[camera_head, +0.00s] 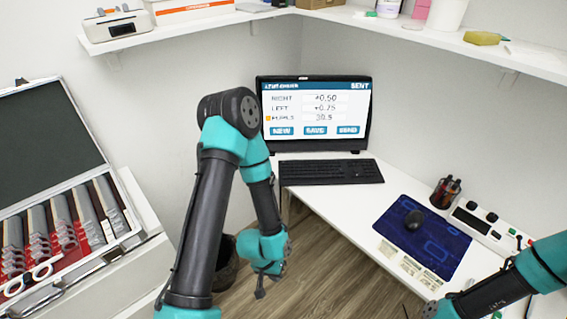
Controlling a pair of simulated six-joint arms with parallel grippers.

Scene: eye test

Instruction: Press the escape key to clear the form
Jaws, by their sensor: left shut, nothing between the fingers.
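The black keyboard (330,171) lies on the white desk below the monitor. Its escape key is too small to make out. The monitor (315,113) shows a form with filled number fields, the word SENT at top right, and NEW, SAVE and SEND buttons. My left gripper (261,291) is shut and empty, pointing down beyond the desk's left edge, over the floor and apart from the keyboard. My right gripper (432,309) is at the bottom edge near the desk's front, partly cut off; its fingers do not show clearly.
A blue mat (449,254) with a black mouse (414,219) lies on the desk's right part. A pen cup (445,193) and a white control box (486,226) stand behind it. An open lens case (62,215) is at left. Shelves run above.

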